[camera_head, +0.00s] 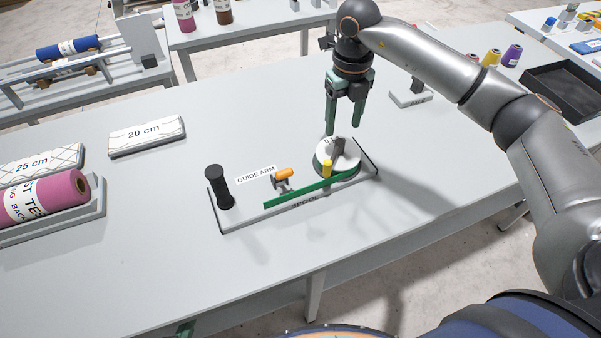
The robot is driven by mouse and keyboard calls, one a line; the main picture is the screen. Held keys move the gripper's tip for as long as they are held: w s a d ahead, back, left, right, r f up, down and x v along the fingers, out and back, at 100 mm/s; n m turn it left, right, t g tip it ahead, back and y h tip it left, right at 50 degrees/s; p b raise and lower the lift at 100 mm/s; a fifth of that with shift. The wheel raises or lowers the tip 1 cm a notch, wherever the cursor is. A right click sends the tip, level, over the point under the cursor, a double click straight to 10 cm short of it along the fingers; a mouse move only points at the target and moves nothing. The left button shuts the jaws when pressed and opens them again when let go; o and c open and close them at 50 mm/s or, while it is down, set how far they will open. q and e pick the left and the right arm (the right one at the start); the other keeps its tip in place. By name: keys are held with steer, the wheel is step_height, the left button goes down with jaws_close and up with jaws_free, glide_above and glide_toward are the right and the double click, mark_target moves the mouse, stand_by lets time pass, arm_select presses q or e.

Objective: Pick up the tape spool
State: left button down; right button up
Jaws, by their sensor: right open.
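Contact is unclear. A small green piece at the bottom edge looks like a tip of my left gripper (185,329); its jaws are hidden.
A black post (218,187) and an orange-tipped guide arm (283,175) stand on the board. A pink roll (45,200) lies in a tray at left. A 20 cm block (147,136) and scale (410,96) stand farther back.

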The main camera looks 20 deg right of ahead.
mark_target(340, 141)
steer(key=f, duration=0.1)
steer(key=f+p, duration=0.1)
steer(key=f, duration=0.2)
steer(key=shift+s+a+f, duration=0.15)
steer(key=shift+s+a, duration=0.05)
steer(key=shift+s, duration=0.15)
steer(key=shift+f, duration=0.55)
jaws_close()
steer(key=shift+w+r, duration=0.1)
stand_by(0.5)
